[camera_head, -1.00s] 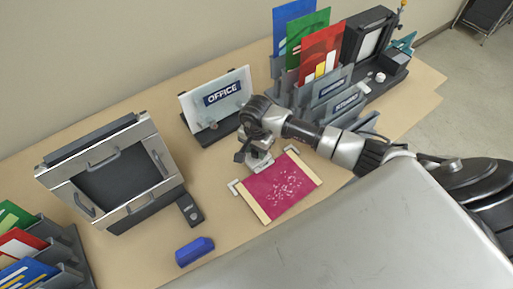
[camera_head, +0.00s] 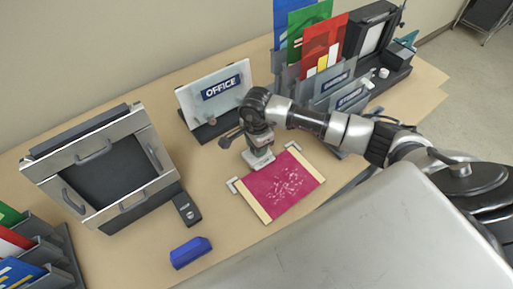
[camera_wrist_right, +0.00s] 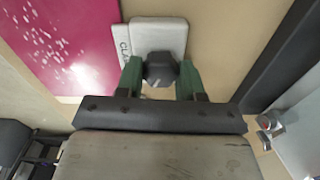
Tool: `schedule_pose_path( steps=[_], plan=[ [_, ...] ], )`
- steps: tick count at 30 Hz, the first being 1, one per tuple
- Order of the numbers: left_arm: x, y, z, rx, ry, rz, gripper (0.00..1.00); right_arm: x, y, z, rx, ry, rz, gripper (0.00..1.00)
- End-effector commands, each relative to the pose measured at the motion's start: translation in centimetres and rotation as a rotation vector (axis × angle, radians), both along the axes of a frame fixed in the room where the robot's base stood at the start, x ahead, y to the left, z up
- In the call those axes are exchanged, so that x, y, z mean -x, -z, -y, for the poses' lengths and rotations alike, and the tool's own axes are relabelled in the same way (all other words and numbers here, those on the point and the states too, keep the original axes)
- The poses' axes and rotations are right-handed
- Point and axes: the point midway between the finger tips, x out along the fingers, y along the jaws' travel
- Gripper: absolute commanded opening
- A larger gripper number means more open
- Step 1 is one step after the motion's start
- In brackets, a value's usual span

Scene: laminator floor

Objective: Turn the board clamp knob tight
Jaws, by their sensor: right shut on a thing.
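The clamp knob (camera_wrist_right: 160,70) is dark and faceted. It stands on a pale clamp block (camera_wrist_right: 158,32) marked with letters starting "CLA" in the right wrist view. My right gripper (camera_wrist_right: 161,82) has its two green fingers on either side of the knob and is shut on it. In the head view the gripper (camera_head: 257,147) points down at the clamp, and the knob is hidden there. The magenta board (camera_head: 284,187) with pale speckles and cream edge strips lies flat beside the clamp. My left gripper is not in view.
An "OFFICE" sign board (camera_head: 222,88) stands behind the gripper. A framed press-like unit (camera_head: 105,165), a dark remote-like box (camera_head: 187,209) and a blue block (camera_head: 190,252) are at left. Racks with coloured folders (camera_head: 325,45) stand at back right. Table between blue block and magenta board is clear.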

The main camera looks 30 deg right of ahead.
Motion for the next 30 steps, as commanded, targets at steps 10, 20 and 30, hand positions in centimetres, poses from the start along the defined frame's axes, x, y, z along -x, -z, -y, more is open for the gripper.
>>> schedule_pose_path(
  steps=[10,20,30],
  plan=[
    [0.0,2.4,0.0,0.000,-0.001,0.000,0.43,-0.1,0.2,0.0,0.001,0.329,0.003,0.14],
    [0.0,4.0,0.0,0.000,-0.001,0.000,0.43,-0.1,0.2,0.1,0.002,0.642,0.004,0.14],
    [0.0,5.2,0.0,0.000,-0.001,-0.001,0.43,-0.1,0.0,0.0,0.000,0.923,0.002,0.14]
  ],
)
